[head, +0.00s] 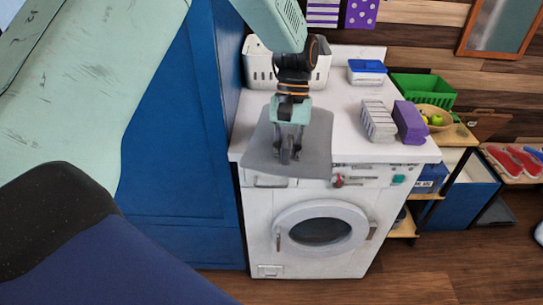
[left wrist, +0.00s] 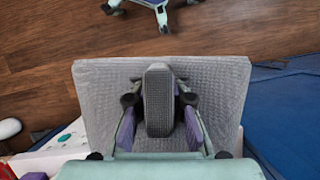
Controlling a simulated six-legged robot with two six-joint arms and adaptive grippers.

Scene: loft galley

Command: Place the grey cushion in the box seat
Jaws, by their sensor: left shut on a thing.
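The grey cushion (head: 317,145) is a flat slab in front of the washing machine's top front edge, and it hides part of that edge. My left gripper (head: 290,150) is shut on it near its middle. In the left wrist view the quilted cushion (left wrist: 97,95) spreads out on both sides of the gripper (left wrist: 158,105), above the wooden floor. A blue box with a pale inside (head: 472,195) stands at the right; I cannot tell whether it is the box seat. My right gripper is in neither view.
A tall blue cabinet (head: 185,140) stands left.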

